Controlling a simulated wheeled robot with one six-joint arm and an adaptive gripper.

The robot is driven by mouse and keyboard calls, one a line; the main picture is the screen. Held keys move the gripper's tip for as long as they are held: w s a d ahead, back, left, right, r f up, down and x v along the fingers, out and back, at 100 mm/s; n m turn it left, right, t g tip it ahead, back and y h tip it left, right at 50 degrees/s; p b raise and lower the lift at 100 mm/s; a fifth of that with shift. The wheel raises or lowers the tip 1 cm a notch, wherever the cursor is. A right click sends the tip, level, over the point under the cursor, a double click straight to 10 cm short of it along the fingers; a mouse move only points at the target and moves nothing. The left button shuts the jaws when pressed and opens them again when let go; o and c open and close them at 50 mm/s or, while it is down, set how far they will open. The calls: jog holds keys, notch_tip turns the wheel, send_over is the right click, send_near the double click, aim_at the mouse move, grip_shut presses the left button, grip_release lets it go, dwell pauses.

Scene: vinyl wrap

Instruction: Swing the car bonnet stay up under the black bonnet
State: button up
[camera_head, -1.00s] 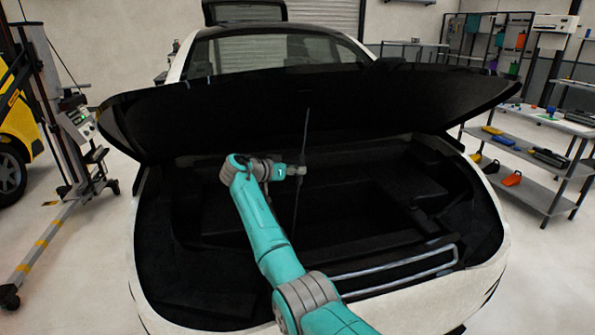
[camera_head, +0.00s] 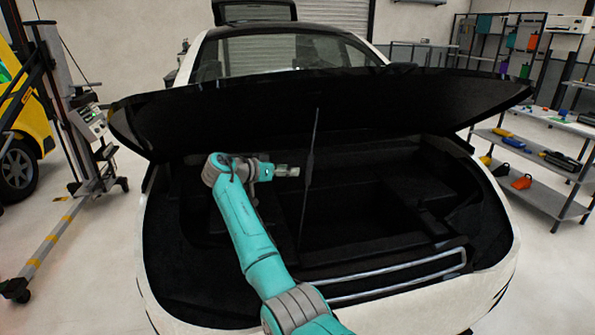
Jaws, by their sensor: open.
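The black bonnet (camera_head: 410,105) is raised over the front bay of the white car. The bonnet stay (camera_head: 309,172) is a thin dark rod standing nearly upright from the bay, its top end against the bonnet's underside. Whether the top is seated there is too dark to tell. My gripper (camera_head: 297,171) is open, just left of the rod at about its middle height. A small gap shows between the fingertips and the rod.
The car's open bay (camera_head: 350,215) lies under my arm, with its white front edge (camera_head: 420,308) nearest me. A wheeled lift post (camera_head: 75,140) stands at left by a yellow vehicle (camera_head: 30,130). Shelving (camera_head: 545,165) with tools stands at right.

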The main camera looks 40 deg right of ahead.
jog(key=v, duration=0.5)
jog(key=shift+a, duration=0.1)
dwell(0.4)
